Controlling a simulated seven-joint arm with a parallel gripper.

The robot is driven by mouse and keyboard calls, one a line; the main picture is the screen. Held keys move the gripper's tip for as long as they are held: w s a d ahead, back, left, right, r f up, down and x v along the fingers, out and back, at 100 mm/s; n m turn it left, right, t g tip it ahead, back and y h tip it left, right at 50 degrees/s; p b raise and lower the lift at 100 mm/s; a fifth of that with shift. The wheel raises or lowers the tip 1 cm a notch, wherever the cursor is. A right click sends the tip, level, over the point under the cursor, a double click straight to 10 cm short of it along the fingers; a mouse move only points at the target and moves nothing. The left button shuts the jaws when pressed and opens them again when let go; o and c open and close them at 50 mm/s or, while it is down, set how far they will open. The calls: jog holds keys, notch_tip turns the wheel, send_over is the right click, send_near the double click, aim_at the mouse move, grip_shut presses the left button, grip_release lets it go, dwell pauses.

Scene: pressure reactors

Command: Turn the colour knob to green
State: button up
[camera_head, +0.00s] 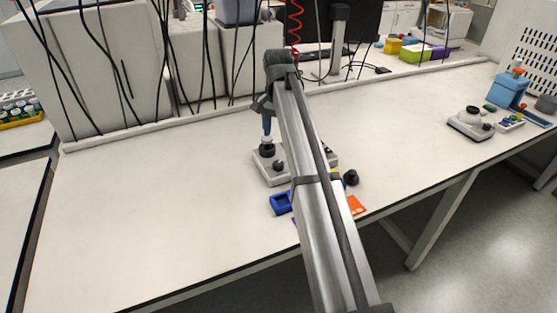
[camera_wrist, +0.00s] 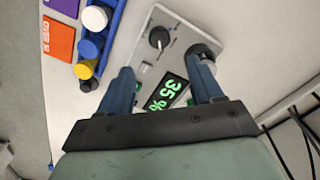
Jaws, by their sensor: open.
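A pale grey device (camera_wrist: 150,62) lies under my gripper in the wrist view; it also shows in the head view (camera_head: 270,179), partly hidden by my arm. It carries a black knob with a light pointer line (camera_wrist: 159,38) and a second round black knob (camera_wrist: 206,49) by the right finger. Its dark display (camera_wrist: 166,93) reads "35 %" in green. I cannot tell which is the colour knob; no colour marks are clear around either. My gripper (camera_wrist: 160,70) is open, its blue fingers apart over the device. In the head view my gripper (camera_head: 267,127) points down above the device.
A blue rack (camera_wrist: 114,27) with white, blue and yellow capped vials stands beside the device. Orange (camera_wrist: 58,38) and purple (camera_wrist: 66,6) cards lie beyond it. Cables hang behind the bench. Another small device (camera_head: 470,124) stands far right; the left benchtop is clear.

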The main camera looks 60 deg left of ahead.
aim_at(278, 162)
notch_tip(278, 162, down, 11)
jog(key=shift+f, duration=0.15)
dwell(0.4)
jog(key=shift+c, duration=0.3)
jog(key=c, duration=1)
jog(key=shift+n, duration=0.4)
jog(key=n, duration=0.5)
jog(key=shift+n, duration=0.3)
jog(key=n, duration=0.5)
jog(key=shift+a+n, duration=0.1)
jog(key=shift+n, duration=0.2)
